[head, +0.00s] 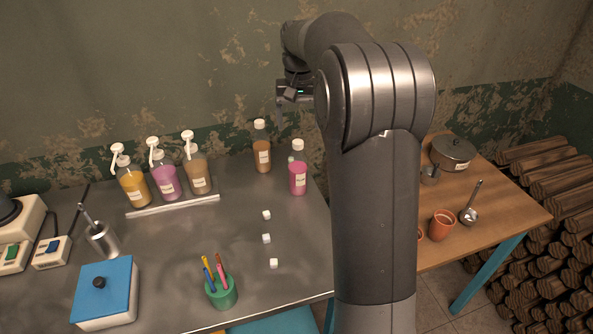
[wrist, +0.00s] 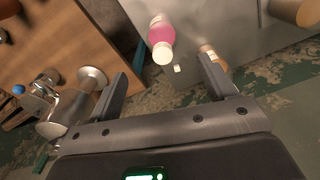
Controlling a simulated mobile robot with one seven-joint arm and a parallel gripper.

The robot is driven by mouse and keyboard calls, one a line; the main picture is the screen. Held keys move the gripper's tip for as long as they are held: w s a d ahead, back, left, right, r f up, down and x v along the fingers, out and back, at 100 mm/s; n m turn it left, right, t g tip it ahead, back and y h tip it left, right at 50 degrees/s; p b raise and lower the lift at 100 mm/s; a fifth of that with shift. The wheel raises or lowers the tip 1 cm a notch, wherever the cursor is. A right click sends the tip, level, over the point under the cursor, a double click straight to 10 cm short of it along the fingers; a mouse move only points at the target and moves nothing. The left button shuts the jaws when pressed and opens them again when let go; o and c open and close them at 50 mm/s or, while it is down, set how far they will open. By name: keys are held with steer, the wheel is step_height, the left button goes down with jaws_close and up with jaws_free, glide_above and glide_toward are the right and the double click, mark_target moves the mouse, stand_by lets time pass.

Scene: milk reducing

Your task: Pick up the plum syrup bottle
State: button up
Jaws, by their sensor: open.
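Two bottles hold pink-purple syrup, and their labels are too small to read. One, with a plain white cap (head: 298,177), stands upright near the steel table's right back edge; the other, with a white pump (head: 167,182), stands in the row at left. The capped pink bottle (wrist: 161,34) also shows in the wrist view, ahead of and between my finger directions. My gripper (head: 280,112) is above the table's back, mostly hidden by my arm in the head view. In the wrist view my gripper (wrist: 164,70) is open, with nothing held between its fingers.
An amber capped bottle (head: 262,150) stands behind and left of the capped pink one. Yellow (head: 133,188) and brown (head: 197,176) pump bottles flank the pink pump bottle. Small white cubes (head: 267,238) lie in front. A wooden table (head: 505,210) with a pot (head: 453,153) is right.

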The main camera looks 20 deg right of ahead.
mark_target(298, 150)
steer(key=shift+w+d+f, duration=0.15)
steer(key=shift+w+f, duration=0.1)
steer(key=shift+f, duration=0.1)
step_height(298, 150, down, 5)
steer(key=shift+f, duration=0.15)
steer(key=shift+w+f, duration=0.2)
steer(key=shift+f, duration=1.15)
steer(key=shift+w+f, duration=0.2)
steer(key=shift+f, duration=1.1)
steer(key=shift+c, duration=0.5)
steer(key=shift+r, duration=0.1)
jaws_close()
